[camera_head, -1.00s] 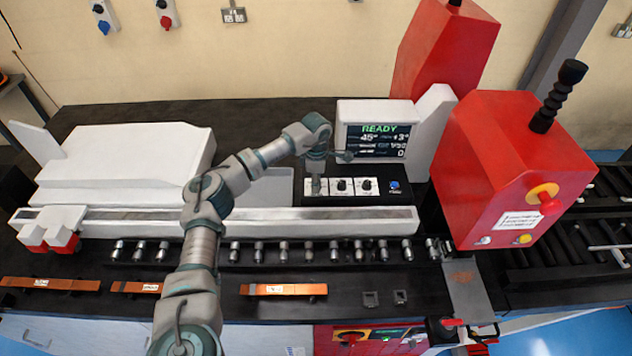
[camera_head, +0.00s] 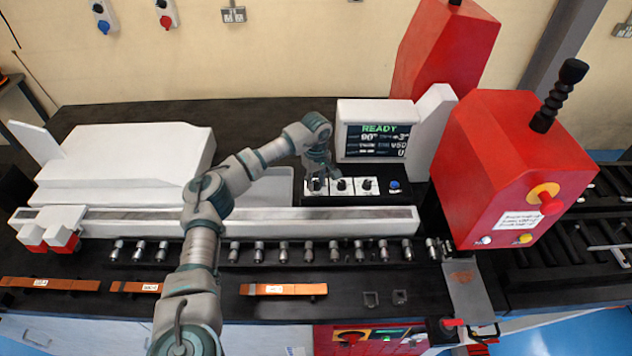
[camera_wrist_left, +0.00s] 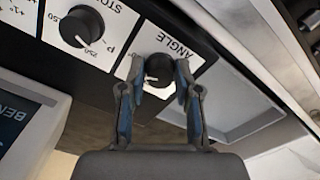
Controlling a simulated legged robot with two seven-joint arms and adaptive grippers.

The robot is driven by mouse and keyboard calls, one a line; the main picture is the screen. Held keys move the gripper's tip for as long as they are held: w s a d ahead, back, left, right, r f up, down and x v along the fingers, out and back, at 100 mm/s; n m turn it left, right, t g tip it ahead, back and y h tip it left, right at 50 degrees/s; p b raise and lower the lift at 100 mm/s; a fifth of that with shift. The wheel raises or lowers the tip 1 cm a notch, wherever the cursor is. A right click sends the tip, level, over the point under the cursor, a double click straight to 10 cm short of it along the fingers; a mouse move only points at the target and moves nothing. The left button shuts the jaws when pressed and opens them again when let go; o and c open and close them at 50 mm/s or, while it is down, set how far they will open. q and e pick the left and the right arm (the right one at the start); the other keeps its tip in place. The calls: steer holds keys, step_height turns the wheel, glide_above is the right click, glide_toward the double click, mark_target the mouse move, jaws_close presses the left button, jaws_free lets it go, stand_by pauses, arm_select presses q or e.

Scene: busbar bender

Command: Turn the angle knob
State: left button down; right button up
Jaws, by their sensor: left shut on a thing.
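The angle knob (camera_wrist_left: 159,70) is a black round knob on a white plate marked ANGLE, in the left wrist view. My left gripper (camera_wrist_left: 158,84) has its two fingers closed around it, one on each side. In the head view my left gripper (camera_head: 317,182) reaches down to the leftmost of three white knob plates and partly hides that knob. The screen (camera_head: 377,140) behind the panel shows READY and a value that looks like 90°. My right gripper does not show in the head view.
Two more knobs sit to the right: the middle knob (camera_head: 341,185) and the right knob (camera_head: 366,185). A blue button (camera_head: 394,186) is beyond them. A white rail (camera_head: 260,221) runs in front of the panel. A red machine head (camera_head: 515,165) stands at the right.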

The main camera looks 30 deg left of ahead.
mark_target(316, 181)
arm_select(q)
steer(key=shift+f+m, duration=0.2)
steer(key=shift+m, duration=1)
steer(key=c, duration=0.8)
jaws_free()
steer(key=shift+w, duration=0.1)
step_height(316, 181, up, 12)
steer(key=shift+w+a+f, duration=0.1)
steer(key=shift+a+f, duration=0.05)
